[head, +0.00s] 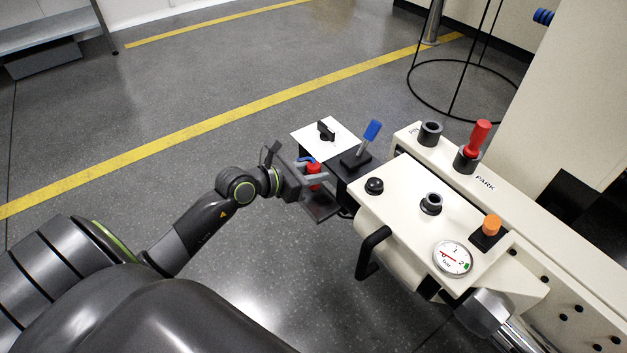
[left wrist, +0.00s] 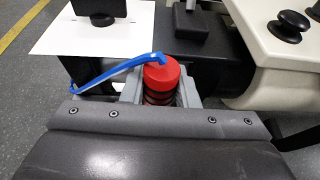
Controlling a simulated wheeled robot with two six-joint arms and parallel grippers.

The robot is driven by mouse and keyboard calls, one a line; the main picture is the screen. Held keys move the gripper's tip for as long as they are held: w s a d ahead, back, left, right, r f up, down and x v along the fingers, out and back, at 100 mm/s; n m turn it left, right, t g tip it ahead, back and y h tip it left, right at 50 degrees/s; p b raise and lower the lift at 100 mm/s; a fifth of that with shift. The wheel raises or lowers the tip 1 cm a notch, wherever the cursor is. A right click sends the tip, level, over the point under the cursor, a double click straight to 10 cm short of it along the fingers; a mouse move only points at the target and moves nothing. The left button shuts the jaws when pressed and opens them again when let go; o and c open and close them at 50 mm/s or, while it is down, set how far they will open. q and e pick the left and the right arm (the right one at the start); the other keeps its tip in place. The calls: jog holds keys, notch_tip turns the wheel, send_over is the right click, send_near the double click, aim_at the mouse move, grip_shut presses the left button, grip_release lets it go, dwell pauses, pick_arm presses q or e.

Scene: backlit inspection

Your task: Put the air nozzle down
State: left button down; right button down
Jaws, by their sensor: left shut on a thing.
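The air nozzle (head: 314,169) has a red round body with a thin bent blue tube. My left gripper (head: 312,176) is shut on it, beside the left end of the cream bench. In the left wrist view the red cap of the nozzle (left wrist: 161,74) stands between the two grey fingers of the left gripper (left wrist: 161,92). Its blue tube bends off to the left. Black rings show under the cap; the lower end is hidden by the gripper. I cannot tell whether the nozzle touches anything below. My right gripper is not in view.
A white plate (head: 341,141) with a black knob and a black block with a blue lever (head: 372,131) lie just beyond the gripper. The cream bench (head: 400,205) carries black sockets, a red-handled tool (head: 479,136), an orange button (head: 491,225) and a gauge (head: 452,258). Open floor lies left.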

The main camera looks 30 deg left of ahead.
pick_arm(q)
jog(key=shift+f, duration=0.6)
jog(key=shift+f, duration=0.15)
jog(key=c, duration=1.1)
grip_release()
